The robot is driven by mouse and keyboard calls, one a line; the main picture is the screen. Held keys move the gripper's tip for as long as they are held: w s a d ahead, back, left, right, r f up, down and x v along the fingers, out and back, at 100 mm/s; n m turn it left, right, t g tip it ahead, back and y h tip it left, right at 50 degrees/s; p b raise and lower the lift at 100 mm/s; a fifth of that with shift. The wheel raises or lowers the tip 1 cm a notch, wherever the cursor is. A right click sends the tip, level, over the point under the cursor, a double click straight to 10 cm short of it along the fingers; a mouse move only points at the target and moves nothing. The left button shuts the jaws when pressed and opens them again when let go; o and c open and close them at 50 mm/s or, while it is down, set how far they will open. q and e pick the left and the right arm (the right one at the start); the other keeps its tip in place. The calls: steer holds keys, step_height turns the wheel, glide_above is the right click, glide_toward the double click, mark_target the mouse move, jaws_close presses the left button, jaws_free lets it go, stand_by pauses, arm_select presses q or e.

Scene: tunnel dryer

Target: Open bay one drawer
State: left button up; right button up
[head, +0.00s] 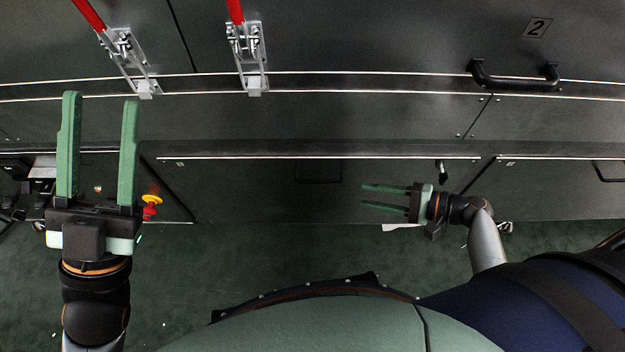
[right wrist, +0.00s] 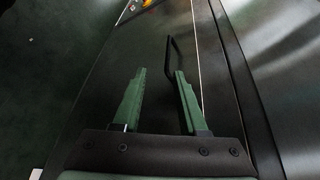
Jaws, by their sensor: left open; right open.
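A wide dark drawer front (head: 245,190) lies low in the middle of the head view, its top edge level with the panel to its right. Its small tag is too small to read. A dark bar handle (head: 318,171) sits on it, faint against the panel. My right gripper (head: 364,197) is open and empty, below and right of this handle, fingers pointing left. In the right wrist view a thin dark handle (right wrist: 181,58) stands beyond the open fingers (right wrist: 160,72), nearer the right one; contact is not visible. My left gripper (head: 101,99) is open and empty at far left.
Two red-handled latches (head: 128,55) (head: 247,50) are at the top left. A black handle (head: 513,76) sits below a plate marked 2 (head: 537,28). A red and yellow knob (head: 151,206) is near my left gripper. Green floor (head: 270,260) lies clear in front.

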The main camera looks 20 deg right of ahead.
mark_target(326, 182)
arm_select(q)
steer(key=f+b, duration=0.1)
steer(key=s+f+h+b, duration=0.1)
steer(key=b, duration=0.1)
steer(key=shift+d+f, duration=0.15)
steer(key=shift+f, duration=0.05)
arm_select(e)
steer(key=shift+y, duration=0.4)
steer(key=x, duration=0.8)
steer(key=w+x, duration=0.1)
steer(key=x, duration=0.3)
steer(key=shift+w+r, duration=0.25)
steer(key=shift+w, duration=0.05)
steer(key=shift+c, duration=0.2)
jaws_close()
arm_select(q)
steer(key=shift+w, duration=0.1)
